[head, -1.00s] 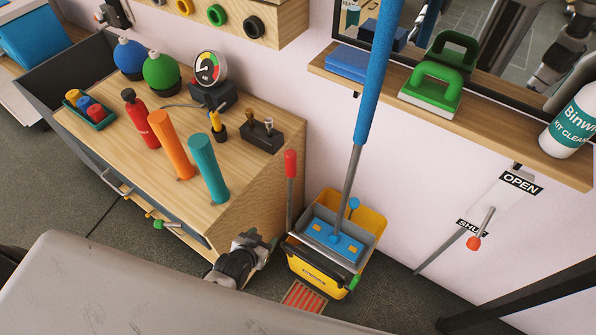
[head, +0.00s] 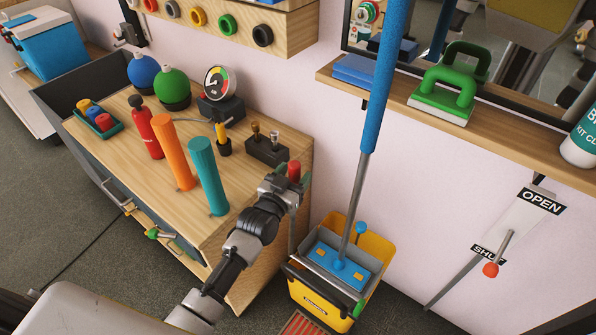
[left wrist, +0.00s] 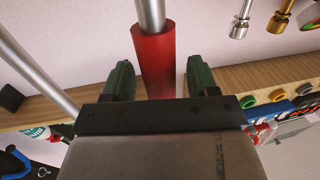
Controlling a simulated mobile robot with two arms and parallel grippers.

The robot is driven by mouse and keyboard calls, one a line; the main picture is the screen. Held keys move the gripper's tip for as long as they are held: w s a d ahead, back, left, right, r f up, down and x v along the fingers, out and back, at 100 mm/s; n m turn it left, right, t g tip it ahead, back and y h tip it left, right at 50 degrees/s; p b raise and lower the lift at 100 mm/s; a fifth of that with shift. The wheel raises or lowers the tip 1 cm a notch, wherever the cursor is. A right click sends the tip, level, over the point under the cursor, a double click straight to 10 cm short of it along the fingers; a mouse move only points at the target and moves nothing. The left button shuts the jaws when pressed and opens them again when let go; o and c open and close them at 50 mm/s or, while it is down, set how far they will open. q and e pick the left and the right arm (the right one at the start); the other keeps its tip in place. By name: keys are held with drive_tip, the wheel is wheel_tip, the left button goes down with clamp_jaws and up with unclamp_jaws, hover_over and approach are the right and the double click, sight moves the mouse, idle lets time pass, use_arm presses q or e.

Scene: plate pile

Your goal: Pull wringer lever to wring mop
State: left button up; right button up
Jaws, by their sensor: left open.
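The wringer lever's red grip (head: 294,171) stands upright at the left side of the yellow mop bucket (head: 325,310). My left gripper (head: 284,181) is at this grip and hides part of it in the head view. In the left wrist view, the red grip (left wrist: 154,60) is between the two green fingers (left wrist: 159,80), which are open with a gap on each side. The mop's blue handle (head: 386,80) leans up from the bucket, and its blue head (head: 338,266) rests in the grey wringer. My right gripper is not in view.
A wooden workbench (head: 245,205) with several bottles and cylinders stands left of the bucket. A wall shelf (head: 500,140) holds a green-handled tool (head: 445,95). A wall lever (head: 492,268) with OPEN and SHUT labels is at right. A red-striped floor grate (head: 300,325) lies before the bucket.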

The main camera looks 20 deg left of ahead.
use_arm(q)
drive_tip(key=shift+w+d, duration=0.2)
drive_tip(key=shift+w, duration=0.9)
clamp_jaws()
